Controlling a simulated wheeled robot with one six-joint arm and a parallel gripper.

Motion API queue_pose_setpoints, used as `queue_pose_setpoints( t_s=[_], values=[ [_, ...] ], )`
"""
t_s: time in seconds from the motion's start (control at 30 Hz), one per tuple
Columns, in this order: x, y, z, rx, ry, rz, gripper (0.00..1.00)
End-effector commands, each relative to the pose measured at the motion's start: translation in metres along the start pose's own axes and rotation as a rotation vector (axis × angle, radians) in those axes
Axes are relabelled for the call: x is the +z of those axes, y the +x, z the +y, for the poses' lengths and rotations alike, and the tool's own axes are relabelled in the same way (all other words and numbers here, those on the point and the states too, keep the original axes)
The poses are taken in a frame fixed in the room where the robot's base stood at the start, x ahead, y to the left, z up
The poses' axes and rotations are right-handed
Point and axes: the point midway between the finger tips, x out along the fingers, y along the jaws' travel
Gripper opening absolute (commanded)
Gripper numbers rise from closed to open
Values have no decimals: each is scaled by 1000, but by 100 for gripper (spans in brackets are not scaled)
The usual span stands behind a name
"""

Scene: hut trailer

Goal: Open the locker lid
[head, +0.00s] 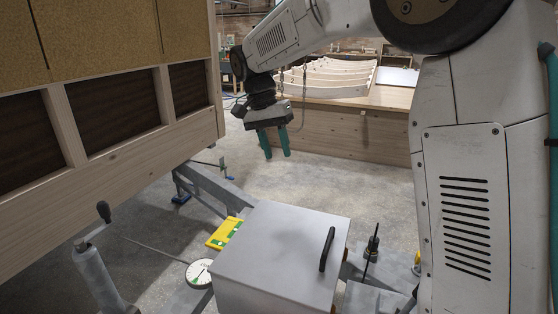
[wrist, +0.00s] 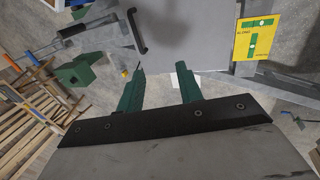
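The locker is a grey metal box at the lower middle of the head view. Its flat lid (head: 270,240) lies level on top and looks shut. A black bar handle (head: 327,249) stands near the lid's right edge. In the wrist view the lid (wrist: 195,45) is at the top, with the handle (wrist: 137,31) at its left edge. My gripper (head: 277,154) hangs beyond and above the locker, its green fingers pointing down, apart and empty. The fingers also show in the wrist view (wrist: 160,78), clear of the handle.
A yellow card (head: 223,233) and a round dial (head: 199,272) lie left of the locker. A crank jack (head: 97,265) stands at the lower left, below the hut wall (head: 110,160). A dark upright fitting (head: 372,245) is right of the locker. A wooden bench (head: 350,130) stands behind.

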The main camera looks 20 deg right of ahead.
Motion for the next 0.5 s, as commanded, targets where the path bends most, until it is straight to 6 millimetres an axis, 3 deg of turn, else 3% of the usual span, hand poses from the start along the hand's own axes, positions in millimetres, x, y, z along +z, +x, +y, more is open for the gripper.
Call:
queue_pose_setpoints(
  t_s=[0.2,0.5],
  values=[
    [0,29,0,1,1,-1,36],
    [0,37,0,0,1,0,36]
  ],
)
